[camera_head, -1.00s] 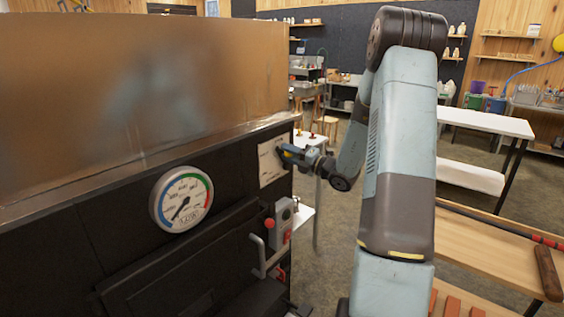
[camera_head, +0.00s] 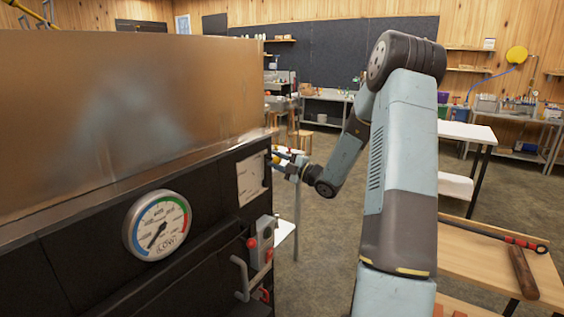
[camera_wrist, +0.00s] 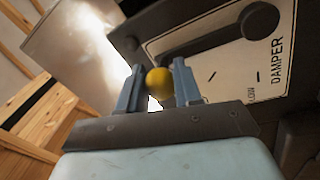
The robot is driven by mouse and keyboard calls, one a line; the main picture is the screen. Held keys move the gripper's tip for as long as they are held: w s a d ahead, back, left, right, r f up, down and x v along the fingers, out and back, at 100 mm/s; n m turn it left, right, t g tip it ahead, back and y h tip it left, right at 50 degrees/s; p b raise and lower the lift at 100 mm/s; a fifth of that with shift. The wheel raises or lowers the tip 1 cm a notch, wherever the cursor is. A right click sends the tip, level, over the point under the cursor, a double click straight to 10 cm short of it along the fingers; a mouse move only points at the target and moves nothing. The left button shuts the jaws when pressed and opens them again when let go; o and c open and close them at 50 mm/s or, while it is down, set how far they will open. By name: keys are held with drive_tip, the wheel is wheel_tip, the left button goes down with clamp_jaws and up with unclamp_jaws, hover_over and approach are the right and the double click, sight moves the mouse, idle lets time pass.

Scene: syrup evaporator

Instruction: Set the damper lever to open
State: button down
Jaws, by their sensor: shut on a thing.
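The damper lever (camera_wrist: 205,39) is a black arm on a round pivot, over a white plate (camera_wrist: 225,72) marked DAMPER. The lever slants from the pivot toward the yellow knob (camera_wrist: 159,83). The knob sits between the two fingers of my gripper (camera_wrist: 158,88), which is shut on it. In the head view my gripper (camera_head: 283,160) is at the upper right edge of the white plate (camera_head: 251,180), at the evaporator's corner. The lever arm is too small to read there. The only plate wording clear in the wrist view is DAMPER and part of "LOW".
The evaporator's metal pan (camera_head: 130,100) rises above its black front. A round gauge (camera_head: 157,226) and a grey box with red knobs (camera_head: 263,240) stick out below. A wooden bench (camera_head: 490,265) with tools stands at right. Open floor lies beyond the corner.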

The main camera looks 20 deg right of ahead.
drive_tip(key=shift+w+d, duration=0.1)
drive_tip(key=shift+d, duration=0.35)
drive_tip(key=c, duration=1.1)
unclamp_jaws()
drive_tip(key=shift+c, duration=0.2)
drive_tip(key=shift+o, duration=0.6)
drive_tip(key=shift+w+d+f, duration=0.1)
drive_tip(key=shift+d+f, duration=0.05)
drive_tip(key=shift+o, duration=1.2)
drive_tip(key=shift+a, duration=0.35)
drive_tip(key=shift+s, duration=0.25)
drive_tip(key=v, duration=1.3)
drive_tip(key=shift+s+d, duration=0.25)
